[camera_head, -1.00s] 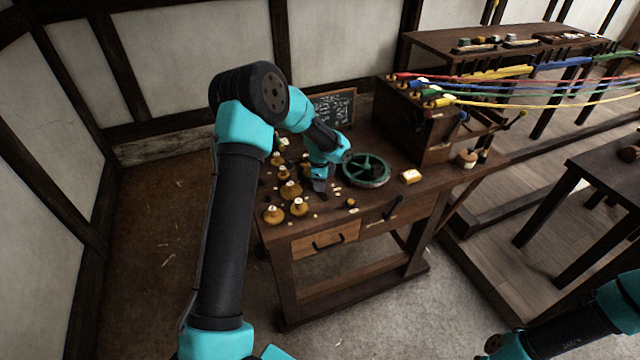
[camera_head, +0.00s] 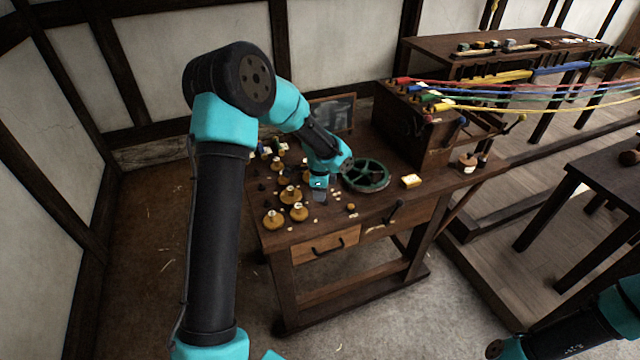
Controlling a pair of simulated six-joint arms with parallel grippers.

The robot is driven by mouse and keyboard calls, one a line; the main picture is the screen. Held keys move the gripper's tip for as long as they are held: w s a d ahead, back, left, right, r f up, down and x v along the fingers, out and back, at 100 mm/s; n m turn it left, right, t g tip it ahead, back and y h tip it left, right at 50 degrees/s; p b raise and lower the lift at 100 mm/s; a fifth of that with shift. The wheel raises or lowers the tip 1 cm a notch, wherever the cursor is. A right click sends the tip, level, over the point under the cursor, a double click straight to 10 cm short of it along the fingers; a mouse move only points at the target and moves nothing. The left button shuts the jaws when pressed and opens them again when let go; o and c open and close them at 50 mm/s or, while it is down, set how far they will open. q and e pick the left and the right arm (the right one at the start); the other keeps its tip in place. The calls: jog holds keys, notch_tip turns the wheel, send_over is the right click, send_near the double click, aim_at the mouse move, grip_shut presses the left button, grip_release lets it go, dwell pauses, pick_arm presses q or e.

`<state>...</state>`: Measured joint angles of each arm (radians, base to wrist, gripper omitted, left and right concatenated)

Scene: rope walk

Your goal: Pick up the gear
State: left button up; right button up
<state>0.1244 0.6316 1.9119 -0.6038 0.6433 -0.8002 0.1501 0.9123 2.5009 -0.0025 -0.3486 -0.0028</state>
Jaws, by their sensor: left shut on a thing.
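My left arm reaches over the wooden workbench (camera_head: 385,210). Its gripper (camera_head: 319,191) points down above the bench top, just left of a green spoked wheel (camera_head: 366,176). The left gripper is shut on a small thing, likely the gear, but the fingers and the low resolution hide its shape. Several round brass pieces (camera_head: 290,194) stand on the bench to the left of the gripper. My right arm shows at the bottom right corner, and its gripper is out of the picture.
A dark wooden box (camera_head: 408,130) with coloured ropes (camera_head: 520,92) stands at the back right of the bench. A framed slate (camera_head: 333,113) stands at the back.

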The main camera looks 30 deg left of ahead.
pick_arm(q)
jog(key=s+d, duration=0.5)
jog(key=s, duration=0.3)
jog(key=shift+s+r, duration=0.2)
jog(key=shift+r, duration=0.25)
jog(key=shift+d+r, duration=0.1)
jog(key=shift+r, duration=1.9)
